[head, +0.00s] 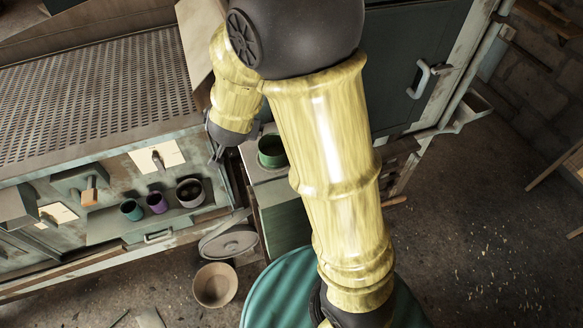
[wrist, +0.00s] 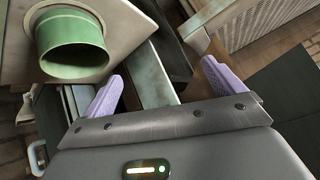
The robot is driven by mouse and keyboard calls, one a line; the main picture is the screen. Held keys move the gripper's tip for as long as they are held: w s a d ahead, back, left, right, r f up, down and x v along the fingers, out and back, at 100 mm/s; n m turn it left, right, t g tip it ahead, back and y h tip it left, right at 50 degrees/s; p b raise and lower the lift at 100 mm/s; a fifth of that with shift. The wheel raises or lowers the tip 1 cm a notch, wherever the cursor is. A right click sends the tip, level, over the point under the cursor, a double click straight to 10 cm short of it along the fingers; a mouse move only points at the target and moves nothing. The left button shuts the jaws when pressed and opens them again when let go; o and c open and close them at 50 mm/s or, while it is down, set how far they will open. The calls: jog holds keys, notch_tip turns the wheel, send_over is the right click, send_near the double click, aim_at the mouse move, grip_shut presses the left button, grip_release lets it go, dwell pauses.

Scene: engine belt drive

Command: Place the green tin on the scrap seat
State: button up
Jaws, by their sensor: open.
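The green tin (head: 272,152) stands upright on a pale square top of a greenish stand (head: 285,222), partly edged by my arm in the head view. In the wrist view the green tin (wrist: 72,48) shows large at upper left, on a pale square plate (wrist: 128,22). My gripper (wrist: 162,82) is open, its two lilac fingers wide apart with nothing between them. The tin is outside the fingers, beyond the left one. In the head view my gripper (head: 214,145) is just left of the tin, mostly dark and small. I cannot tell which surface is the scrap seat.
A shelf on the machine front holds a teal cup (head: 132,210), a purple cup (head: 157,203) and a dark-filled pot (head: 190,193). A tan bowl (head: 215,285) and a grey round lid (head: 229,242) are low down. A teal drum (head: 285,290) stands below my arm. The right floor is mostly clear.

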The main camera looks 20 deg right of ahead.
jog(key=s+d+n+g, duration=0.3)
jog(key=s+d, duration=0.1)
jog(key=s, duration=0.4)
jog(key=s+d+n+g+y, duration=0.1)
jog(key=s+d+n+g, duration=0.1)
jog(key=s, duration=0.7)
jog(key=shift+s+d+f+n+g, duration=0.15)
jog(key=shift+d+f+n+g, duration=0.4)
jog(key=shift+d, duration=0.7)
jog(key=shift+r, duration=0.25)
